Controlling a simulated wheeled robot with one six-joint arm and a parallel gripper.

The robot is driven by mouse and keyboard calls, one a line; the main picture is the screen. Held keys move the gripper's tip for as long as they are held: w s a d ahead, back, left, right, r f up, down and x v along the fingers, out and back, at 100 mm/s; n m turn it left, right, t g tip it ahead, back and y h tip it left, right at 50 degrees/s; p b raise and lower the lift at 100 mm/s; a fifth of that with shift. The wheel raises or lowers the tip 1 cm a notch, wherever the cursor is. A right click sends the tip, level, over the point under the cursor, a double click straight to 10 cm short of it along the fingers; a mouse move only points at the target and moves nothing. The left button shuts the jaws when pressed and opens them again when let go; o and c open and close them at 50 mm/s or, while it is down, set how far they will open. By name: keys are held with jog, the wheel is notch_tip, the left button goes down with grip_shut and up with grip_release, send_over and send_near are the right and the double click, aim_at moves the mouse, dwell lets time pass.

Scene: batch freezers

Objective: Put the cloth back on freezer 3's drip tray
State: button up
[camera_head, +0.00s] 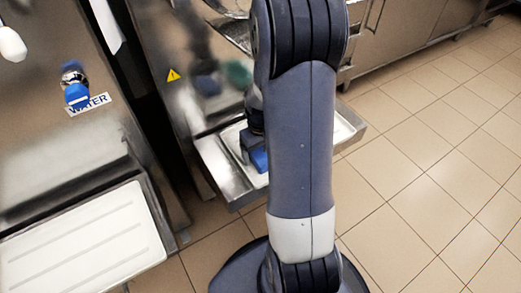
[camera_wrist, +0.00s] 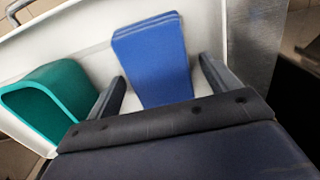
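A folded blue cloth (camera_wrist: 155,62) lies on a white tray surface (camera_wrist: 92,62) in the wrist view. In the head view the cloth (camera_head: 259,160) shows partly, beside my arm, over the steel-rimmed drip tray (camera_head: 222,172) of the middle freezer (camera_head: 185,55). My gripper (camera_wrist: 162,75) is open, with one finger on each side of the cloth and small gaps between. I cannot tell whether the cloth rests fully on the tray. My gripper (camera_head: 250,142) is mostly hidden by my arm in the head view. No freezer number is readable.
A teal open-ended container (camera_wrist: 50,100) lies left of the cloth in the wrist view. The tiled floor (camera_head: 430,190) at right is clear.

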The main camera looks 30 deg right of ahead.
aim_at(260, 152)
jog(key=shift+r, duration=0.15)
notch_tip(260, 152, up, 12)
jog(key=p, duration=0.3)
jog(key=shift+p, duration=0.3)
jog(key=shift+c, duration=0.5)
